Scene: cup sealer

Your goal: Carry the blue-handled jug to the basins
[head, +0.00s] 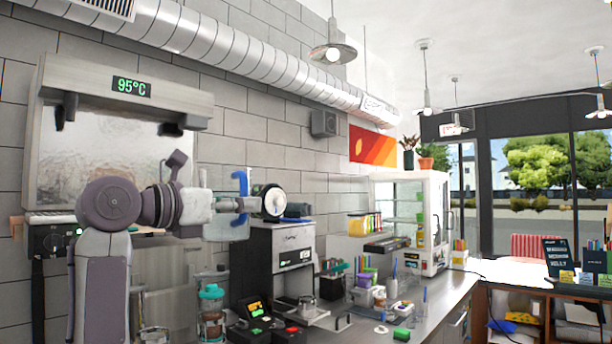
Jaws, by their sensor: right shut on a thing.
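My right arm comes in from the lower left. Its gripper (238,204) is shut on the blue-handled jug, at the jug's upright blue handle (241,181). The clear, pale blue body of the jug (224,231) shows below and behind the gripper, partly hidden by it. The jug looks roughly upright, in front of the tiled wall and just left of the cup sealer (283,262) with its round film roll (269,202). Whether the jug touches anything below cannot be told. I cannot make out the basins. My left gripper is not in view.
A steel dispenser reading 95°C (131,87) hangs behind my arm. A teal-lidded shaker (211,300) stands below the jug. The counter (440,300) runs right with small containers and a glass display case (410,220). A card terminal (254,310) is at front.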

